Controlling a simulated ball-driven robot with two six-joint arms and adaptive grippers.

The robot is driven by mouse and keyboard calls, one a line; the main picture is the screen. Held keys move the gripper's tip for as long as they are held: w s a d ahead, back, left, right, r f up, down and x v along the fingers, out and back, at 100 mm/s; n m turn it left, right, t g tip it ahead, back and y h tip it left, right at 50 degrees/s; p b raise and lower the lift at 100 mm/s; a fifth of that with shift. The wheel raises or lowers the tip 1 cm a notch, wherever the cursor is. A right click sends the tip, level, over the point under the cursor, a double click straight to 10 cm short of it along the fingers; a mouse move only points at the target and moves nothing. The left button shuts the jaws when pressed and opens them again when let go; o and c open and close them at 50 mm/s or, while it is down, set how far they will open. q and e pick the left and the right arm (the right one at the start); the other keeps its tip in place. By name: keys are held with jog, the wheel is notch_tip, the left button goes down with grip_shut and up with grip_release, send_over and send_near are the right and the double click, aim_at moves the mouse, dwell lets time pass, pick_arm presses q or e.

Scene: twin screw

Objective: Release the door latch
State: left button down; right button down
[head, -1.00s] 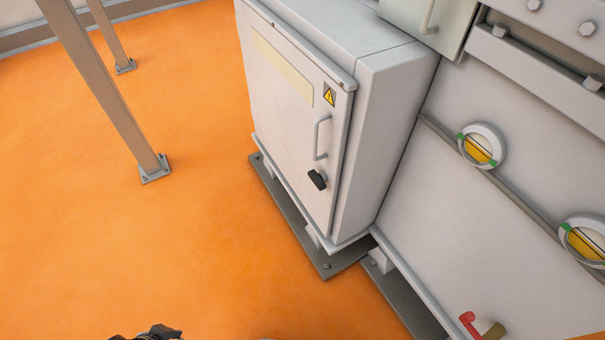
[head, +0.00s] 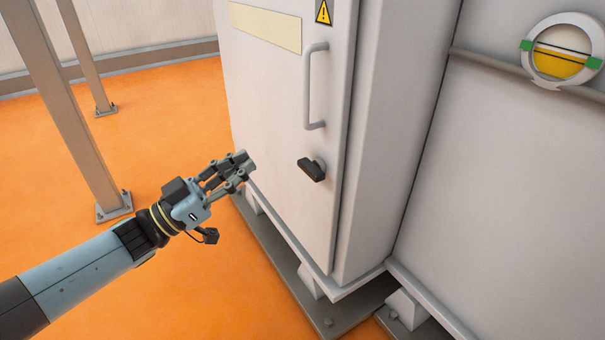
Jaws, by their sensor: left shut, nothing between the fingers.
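The black door latch (head: 312,169) is a small dark handle low on the right side of the grey cabinet door (head: 275,110). It lies tilted, its left end higher than its lower right end. The door is shut. A grey vertical pull handle (head: 316,88) is fixed above the latch. My left gripper (head: 243,164) is shut and empty, in front of the door and to the left of the latch, apart from it. My right gripper is not in view.
A yellow warning sign (head: 324,12) is at the door's top. The cabinet stands on a dark plinth (head: 275,262). A steel post (head: 75,110) stands at left. Orange floor (head: 190,300) is open around my arm.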

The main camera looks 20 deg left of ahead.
pick_arm(q)
jog(key=shift+r, duration=0.15)
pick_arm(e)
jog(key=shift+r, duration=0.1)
